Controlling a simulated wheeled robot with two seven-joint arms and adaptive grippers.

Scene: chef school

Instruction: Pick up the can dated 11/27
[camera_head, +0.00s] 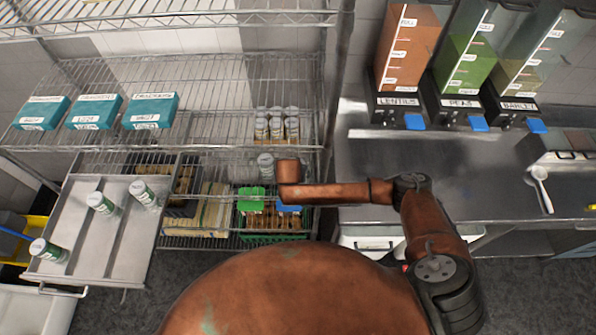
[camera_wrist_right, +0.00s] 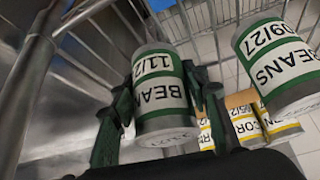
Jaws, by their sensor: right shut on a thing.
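In the right wrist view, a can (camera_wrist_right: 160,92) with a green and white label reads "BEANS" and what looks like 11/27, upside down, its last digit hard to read. My right gripper (camera_wrist_right: 163,88) is shut on it, with dark green fingers on both sides. A second beans can (camera_wrist_right: 276,66), marked 09/27, stands to the right, apart from the fingers. In the head view my right arm reaches to the wire rack, and its gripper cannot be made out clearly. A pale can (camera_head: 265,165) shows just left of the arm's end. My left gripper is not in view.
Yellow-labelled corn cans (camera_wrist_right: 245,122) stand behind the held can. The wire rack (camera_head: 220,80) holds teal boxes (camera_head: 150,110) and several cans (camera_head: 277,125). Dispensers (camera_head: 405,55) stand on the right counter.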

